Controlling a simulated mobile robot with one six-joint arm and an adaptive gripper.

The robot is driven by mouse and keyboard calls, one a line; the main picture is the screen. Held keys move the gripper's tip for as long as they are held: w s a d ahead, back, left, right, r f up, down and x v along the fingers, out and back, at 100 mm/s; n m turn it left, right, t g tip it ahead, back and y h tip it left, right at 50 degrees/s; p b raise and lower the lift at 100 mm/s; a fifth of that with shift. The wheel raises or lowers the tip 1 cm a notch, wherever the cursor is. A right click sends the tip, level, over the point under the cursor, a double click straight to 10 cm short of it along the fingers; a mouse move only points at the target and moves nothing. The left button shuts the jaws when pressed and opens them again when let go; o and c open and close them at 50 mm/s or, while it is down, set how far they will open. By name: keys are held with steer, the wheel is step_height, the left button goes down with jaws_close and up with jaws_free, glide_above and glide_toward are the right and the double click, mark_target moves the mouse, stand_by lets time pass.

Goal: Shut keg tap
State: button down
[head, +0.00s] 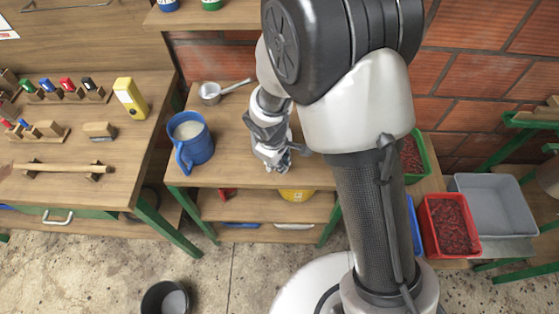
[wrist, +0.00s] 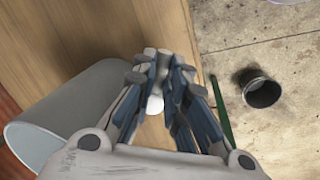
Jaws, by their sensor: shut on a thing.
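My gripper (head: 272,165) points down over the wooden shelf top, right of the blue jug, in the head view. In the wrist view my gripper (wrist: 165,65) has its fingers closed together on a small pale rounded piece (wrist: 155,103). I cannot tell for sure whether this piece is the keg tap; the fingers cover most of it. A grey cylindrical vessel (wrist: 45,122) stands close beside the fingers at the left of the wrist view. I cannot make out a keg or the tap's position in the head view, where my arm hides part of the shelf top.
A blue jug (head: 196,150) with pale contents and a metal saucepan (head: 210,92) stand left of my gripper. The wooden workbench (head: 95,205) is further left. Bins of red pieces (head: 450,225) stand at right. A black bucket (head: 150,303) is on the floor.

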stand_by(0.4)
steer(key=p, duration=0.1)
steer(key=n, duration=0.1)
steer(key=n+p, duration=0.1)
steer(key=shift+w+d+r+p, duration=0.25)
steer(key=shift+w+d+p, duration=0.05)
steer(key=shift+p, duration=0.05)
steer(key=shift+w+d+n+y+p, duration=0.1)
steer(key=shift+w+n+y+p, duration=0.3)
steer(key=shift+n+p, duration=0.7)
steer(key=shift+w+f+n, duration=0.15)
steer(key=shift+f+n, duration=0.1)
steer(key=shift+n, duration=0.25)
steer(key=c, duration=1.6)
jaws_free()
steer(key=shift+f, duration=0.1)
